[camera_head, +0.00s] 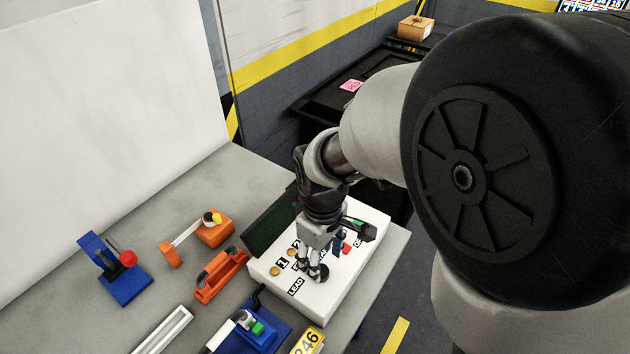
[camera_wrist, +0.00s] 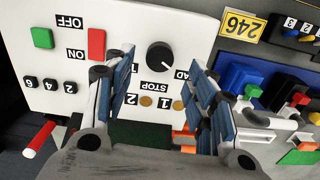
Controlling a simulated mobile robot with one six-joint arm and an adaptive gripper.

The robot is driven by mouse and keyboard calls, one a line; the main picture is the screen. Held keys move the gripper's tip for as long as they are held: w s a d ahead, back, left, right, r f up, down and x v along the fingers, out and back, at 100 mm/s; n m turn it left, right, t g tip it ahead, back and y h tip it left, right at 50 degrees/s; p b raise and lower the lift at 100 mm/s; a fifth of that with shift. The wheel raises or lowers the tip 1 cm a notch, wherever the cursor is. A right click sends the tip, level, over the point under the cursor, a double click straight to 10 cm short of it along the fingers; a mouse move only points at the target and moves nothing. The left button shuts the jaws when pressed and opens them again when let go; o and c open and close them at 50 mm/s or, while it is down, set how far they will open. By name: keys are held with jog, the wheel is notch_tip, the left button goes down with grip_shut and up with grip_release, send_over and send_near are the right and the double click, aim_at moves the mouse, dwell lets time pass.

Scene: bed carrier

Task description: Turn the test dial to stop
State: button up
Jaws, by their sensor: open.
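The test dial (camera_wrist: 159,55) is a round black knob on a white panel (camera_wrist: 205,35), seen upside down in the wrist view. Its white mark points to the lower right there, toward the LEAD label (camera_wrist: 182,75). The STOP label (camera_wrist: 155,85) lies just below the knob. My gripper (camera_wrist: 159,62) is open, one blue-padded finger on each side of the dial in the picture; I see no contact with it. In the head view my gripper (camera_head: 315,272) points down over the white panel (camera_head: 340,295), and its fingers hide the dial area.
A red button (camera_wrist: 96,43), a green button (camera_wrist: 43,38) and black numbered buttons (camera_wrist: 50,84) share the panel. A dark screen (camera_head: 271,229) stands along its back. Orange fixtures (camera_head: 221,275), a red-knobbed blue lever (camera_head: 124,280) and a yellow 246 tag (camera_head: 307,342) are nearby.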

jog(key=shift+f+b, duration=0.65)
jog(key=shift+f, duration=1.6)
jog(key=c, duration=1.1)
jog(key=shift+m, duration=0.3)
jog(key=m+p, duration=0.2)
jog(key=m, duration=0.3)
jog(key=shift+r, duration=0.1)
jog(key=m+p, duration=0.1)
jog(key=m, duration=0.5)
jog(key=shift+p, duration=0.4)
